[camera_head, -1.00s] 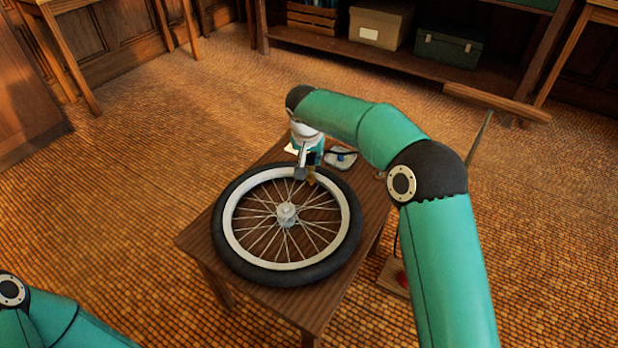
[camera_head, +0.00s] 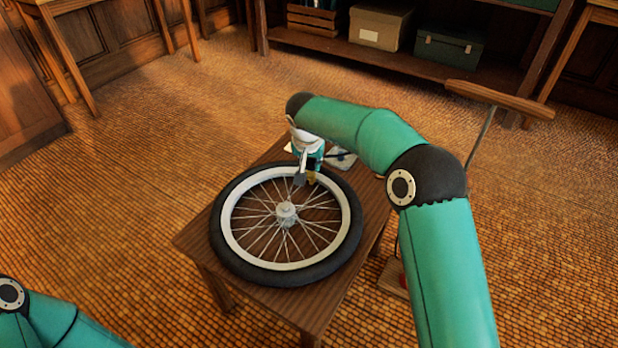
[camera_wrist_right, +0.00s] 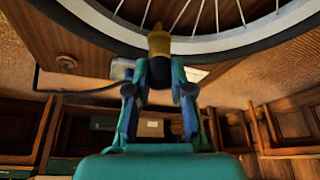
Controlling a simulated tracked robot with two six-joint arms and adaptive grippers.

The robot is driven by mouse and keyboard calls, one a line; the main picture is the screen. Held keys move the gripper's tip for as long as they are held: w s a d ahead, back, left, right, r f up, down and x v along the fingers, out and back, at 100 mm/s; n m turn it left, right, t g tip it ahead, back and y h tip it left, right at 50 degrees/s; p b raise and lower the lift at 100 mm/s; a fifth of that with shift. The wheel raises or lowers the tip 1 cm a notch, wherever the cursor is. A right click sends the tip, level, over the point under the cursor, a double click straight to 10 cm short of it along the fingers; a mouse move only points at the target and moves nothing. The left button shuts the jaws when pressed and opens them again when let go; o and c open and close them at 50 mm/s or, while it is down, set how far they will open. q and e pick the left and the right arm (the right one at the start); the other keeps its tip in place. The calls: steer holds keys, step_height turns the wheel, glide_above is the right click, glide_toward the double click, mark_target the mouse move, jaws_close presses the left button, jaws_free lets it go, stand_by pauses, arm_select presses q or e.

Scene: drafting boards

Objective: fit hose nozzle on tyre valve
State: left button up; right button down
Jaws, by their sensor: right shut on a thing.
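The spoked wheel with its black tyre (camera_head: 225,250) lies flat on a small wooden table (camera_head: 290,305). My right gripper (camera_head: 306,180) is at the wheel's far rim. In the right wrist view, my right gripper (camera_wrist_right: 160,76) is shut on the hose nozzle, whose yellow tip (camera_wrist_right: 159,43) points at the rim. The yellow part shows small in the head view (camera_head: 312,178). The tyre valve cannot be made out; whether the nozzle touches it I cannot tell. My left arm shows at the lower left, with its gripper out of view.
A black hose (camera_wrist_right: 75,92) runs left of the nozzle in the wrist view. A pump with a wooden handle (camera_head: 500,98) stands on the floor right of the table. A small pale item (camera_head: 342,160) lies at the table's far edge, near my right arm. A shelf with boxes stands behind.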

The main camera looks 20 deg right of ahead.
steer(key=shift+f, duration=0.15)
steer(key=c, duration=0.9)
jaws_free()
steer(key=shift+c, duration=0.2)
